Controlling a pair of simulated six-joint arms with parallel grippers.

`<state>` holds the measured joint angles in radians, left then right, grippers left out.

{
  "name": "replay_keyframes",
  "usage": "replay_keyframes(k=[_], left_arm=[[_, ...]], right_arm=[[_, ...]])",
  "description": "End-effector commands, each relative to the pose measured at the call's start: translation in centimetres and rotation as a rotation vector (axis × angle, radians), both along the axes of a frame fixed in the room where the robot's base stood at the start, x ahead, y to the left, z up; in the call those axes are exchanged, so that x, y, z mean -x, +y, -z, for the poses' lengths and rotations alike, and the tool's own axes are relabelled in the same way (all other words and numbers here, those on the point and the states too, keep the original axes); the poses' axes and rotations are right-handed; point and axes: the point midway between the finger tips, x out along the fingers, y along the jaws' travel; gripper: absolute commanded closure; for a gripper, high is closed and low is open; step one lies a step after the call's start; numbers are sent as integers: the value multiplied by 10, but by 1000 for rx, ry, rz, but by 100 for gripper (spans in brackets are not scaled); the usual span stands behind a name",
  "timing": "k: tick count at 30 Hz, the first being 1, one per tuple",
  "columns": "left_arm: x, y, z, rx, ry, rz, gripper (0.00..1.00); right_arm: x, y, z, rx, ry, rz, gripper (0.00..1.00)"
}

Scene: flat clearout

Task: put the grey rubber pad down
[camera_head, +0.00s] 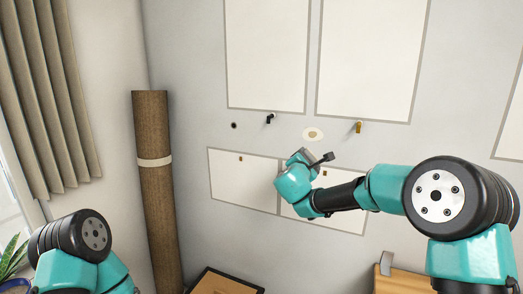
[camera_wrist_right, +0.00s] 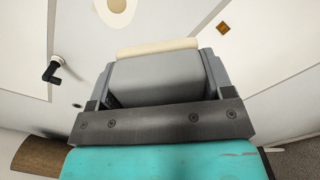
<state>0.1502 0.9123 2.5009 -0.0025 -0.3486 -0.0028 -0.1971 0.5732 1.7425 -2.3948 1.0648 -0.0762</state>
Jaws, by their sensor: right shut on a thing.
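In the right wrist view the gripper (camera_wrist_right: 158,78) is shut on the grey rubber pad (camera_wrist_right: 155,84), a grey block with a cream far edge. The pad sits between the two dark grey fingers and is clear of any surface that I can see. In the head view the pad is too small and too covered by the gripper to make out well. My left arm shows at the lower left, but its gripper is out of view.
A black hook (camera_head: 270,118) and a brass hook (camera_head: 359,127) stick out of the wall near the gripper. A brown carpet roll (camera_head: 156,205) stands at the left. A dark-rimmed box (camera_head: 228,277) and a wooden surface (camera_head: 402,284) with a grey bracket (camera_head: 386,262) show below.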

Motion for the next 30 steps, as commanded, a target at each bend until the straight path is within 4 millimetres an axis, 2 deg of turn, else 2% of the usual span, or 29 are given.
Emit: replay_keyframes(k=[1,8,14,18,21,24,30], left_arm=[[0,0,0,0,0,0,50],[0,0,0,0,0,0,50],[0,0,0,0,0,0,50],[0,0,0,0,0,0,50],[0,0,0,0,0,0,50],[0,0,0,0,0,0,50],[0,0,0,0,0,0,50]], right_arm=[[4,9,22,4,12,-1,60],[36,47,115,19,23,-11,60],[80,79,190,25,18,-48,60],[120,99,235,22,8,-91,60],[146,110,259,13,-1,-124,60],[166,117,274,3,-8,-149,60],[181,121,283,-7,-17,-168,60]])
